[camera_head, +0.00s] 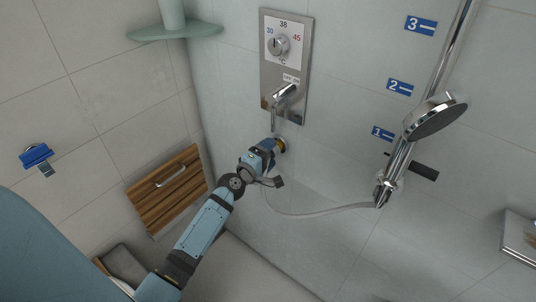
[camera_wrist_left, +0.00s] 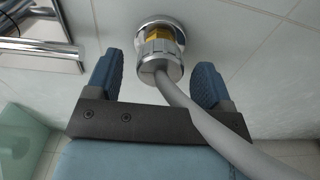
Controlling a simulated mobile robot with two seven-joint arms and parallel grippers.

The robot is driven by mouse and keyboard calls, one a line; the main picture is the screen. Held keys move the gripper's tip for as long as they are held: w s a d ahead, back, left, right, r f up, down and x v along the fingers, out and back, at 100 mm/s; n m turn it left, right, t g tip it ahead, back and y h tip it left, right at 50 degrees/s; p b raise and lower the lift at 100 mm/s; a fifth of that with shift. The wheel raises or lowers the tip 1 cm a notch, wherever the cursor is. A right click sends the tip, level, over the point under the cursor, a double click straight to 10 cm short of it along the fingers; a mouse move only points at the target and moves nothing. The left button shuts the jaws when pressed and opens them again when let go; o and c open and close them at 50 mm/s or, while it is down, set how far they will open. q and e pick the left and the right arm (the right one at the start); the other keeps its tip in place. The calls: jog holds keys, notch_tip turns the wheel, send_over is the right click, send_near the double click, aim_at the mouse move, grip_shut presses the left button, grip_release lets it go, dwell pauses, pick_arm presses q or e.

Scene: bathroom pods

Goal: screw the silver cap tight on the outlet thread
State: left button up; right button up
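The silver cap (camera_wrist_left: 157,56) sits at the wall outlet in the left wrist view, with the grey hose (camera_wrist_left: 195,120) coming out of its end. A yellow-gold part of the outlet thread (camera_wrist_left: 181,36) shows between the cap and the round chrome wall flange (camera_wrist_left: 160,23). My left gripper (camera_wrist_left: 156,66) is open, its two blue fingers on either side of the cap with visible gaps. In the head view my left gripper (camera_head: 273,158) is at the outlet, below the mixer lever, and hides the cap. My right gripper is not in view.
The mixer plate (camera_head: 287,62) with its lever (camera_head: 285,95) is just above the outlet. The hose (camera_head: 320,211) runs right to the hand shower (camera_head: 435,118) on its rail. A wooden folding seat (camera_head: 168,190) is at left.

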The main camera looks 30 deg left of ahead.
pick_arm(q)
jog(key=s+a+b, duration=0.1)
jog(key=s, duration=1.2)
jog(key=shift+s+b, duration=0.4)
